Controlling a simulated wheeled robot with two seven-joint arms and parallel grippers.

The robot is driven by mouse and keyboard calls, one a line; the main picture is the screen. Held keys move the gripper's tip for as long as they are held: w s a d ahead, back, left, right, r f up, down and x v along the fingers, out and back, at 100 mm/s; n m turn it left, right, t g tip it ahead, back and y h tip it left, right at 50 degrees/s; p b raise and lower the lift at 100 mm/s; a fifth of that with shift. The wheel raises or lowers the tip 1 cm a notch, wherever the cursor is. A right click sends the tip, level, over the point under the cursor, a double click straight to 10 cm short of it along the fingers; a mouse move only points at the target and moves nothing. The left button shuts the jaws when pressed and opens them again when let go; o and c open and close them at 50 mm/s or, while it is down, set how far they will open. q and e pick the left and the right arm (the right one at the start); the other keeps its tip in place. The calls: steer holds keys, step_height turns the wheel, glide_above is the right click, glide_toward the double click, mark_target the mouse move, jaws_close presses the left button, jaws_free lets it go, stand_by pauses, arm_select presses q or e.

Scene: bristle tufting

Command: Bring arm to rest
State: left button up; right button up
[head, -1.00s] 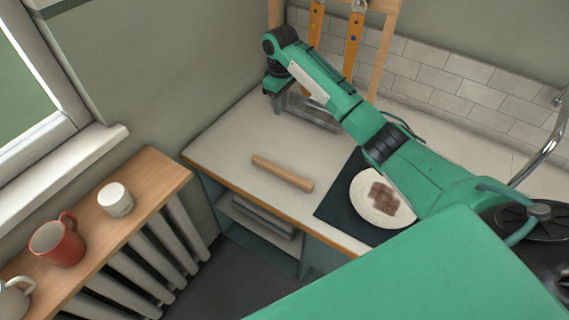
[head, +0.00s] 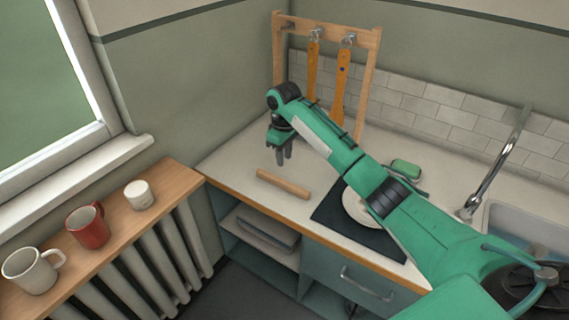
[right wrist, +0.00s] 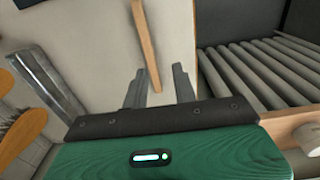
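My right gripper (head: 282,155) hangs fingers-down over the white counter (head: 237,165), at the end of my green arm. Its two fingers are apart and hold nothing; they also show apart in the right wrist view (right wrist: 159,86). A wooden stick (head: 284,184) lies on the counter just below and in front of the gripper in the head view. In the right wrist view the stick (right wrist: 146,45) shows beyond the gap between the fingers. My left gripper is not in view.
A white plate (head: 356,209) on a dark mat (head: 384,241) is partly hidden by my arm. A wooden rack (head: 369,62) with orange-handled tools stands behind. A sink tap (head: 486,176) is right. Mugs stand on the left shelf (head: 170,185).

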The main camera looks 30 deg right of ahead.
steer(key=s+a+f+t+y, duration=0.1)
steer(key=s+a+f, duration=0.5)
steer(key=s+f, duration=0.3)
steer(key=s+a+f, duration=0.6)
steer(key=s+f, duration=0.1)
steer(key=s, duration=0.4)
steer(key=s+d+r+m+t, duration=0.1)
steer(key=s+r+m, duration=0.1)
steer(key=s, duration=0.9)
steer(key=s+d+r+m+t, duration=0.1)
steer(key=s+d+m+t, duration=0.1)
steer(key=s, duration=1)
step_height(320, 180, down, 30)
steer(key=g, duration=0.2)
steer(key=s+d+f+g+h, duration=0.1)
steer(key=s+d+f, duration=0.2)
steer(key=s+f, duration=1.6)
steer(key=shift+s+f, duration=0.35)
steer(key=shift+f, duration=0.3)
